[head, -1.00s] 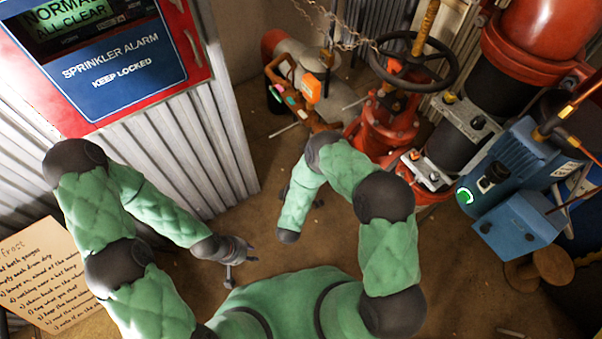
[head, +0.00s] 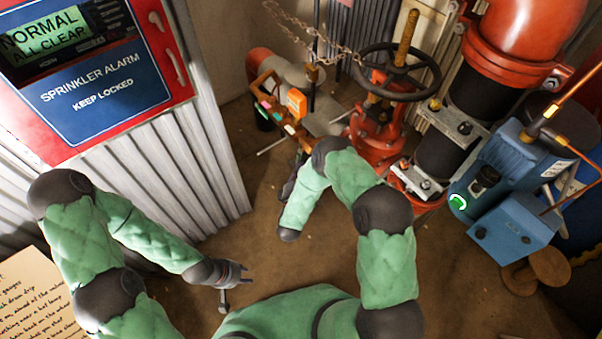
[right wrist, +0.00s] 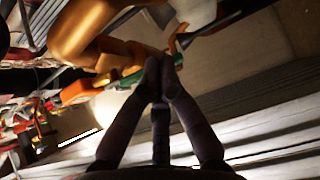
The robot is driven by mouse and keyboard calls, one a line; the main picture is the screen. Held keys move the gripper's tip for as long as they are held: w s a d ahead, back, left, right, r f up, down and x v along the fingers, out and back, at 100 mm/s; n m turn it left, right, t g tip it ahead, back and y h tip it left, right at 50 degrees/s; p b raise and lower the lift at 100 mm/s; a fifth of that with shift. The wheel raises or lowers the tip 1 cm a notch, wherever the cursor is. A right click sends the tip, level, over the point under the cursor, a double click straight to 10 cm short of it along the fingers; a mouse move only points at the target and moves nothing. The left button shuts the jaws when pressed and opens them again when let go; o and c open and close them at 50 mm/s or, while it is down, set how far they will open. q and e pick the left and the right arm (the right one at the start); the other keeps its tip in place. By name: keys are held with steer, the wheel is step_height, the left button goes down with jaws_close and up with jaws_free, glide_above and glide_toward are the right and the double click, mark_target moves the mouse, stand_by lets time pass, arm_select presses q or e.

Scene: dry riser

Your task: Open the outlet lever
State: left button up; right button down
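My right gripper (right wrist: 161,60) shows in the right wrist view with its two dark fingers drawn together at the tips. A green bar (right wrist: 128,79) passes behind the fingertips, beside a brass-coloured fitting (right wrist: 90,30); I cannot tell whether this bar is the outlet lever or whether the fingers touch it. In the head view the right gripper (head: 289,186) is largely hidden by my own right arm, low in front of the orange frame with coloured tags (head: 280,105). My left gripper (head: 240,285) is open and empty above the floor.
A red valve with a dark handwheel (head: 398,72) stands behind my right arm, with a chain (head: 310,35) near it. A blue pump box (head: 510,228) is at right. The sprinkler alarm cabinet (head: 105,90) is at left above corrugated metal. Brown floor (head: 230,235) between is clear.

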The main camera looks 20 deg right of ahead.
steer(key=shift+w+a+r+p, duration=0.55)
steer(key=shift+w+a+r, duration=0.45)
steer(key=shift+w+r, duration=1.5)
steer(key=s+a+f, duration=0.1)
steer(key=a, duration=0.4)
steer(key=shift+s+a+f+b, duration=0.3)
steer(key=shift+s+f, duration=0.05)
steer(key=shift+s, duration=0.05)
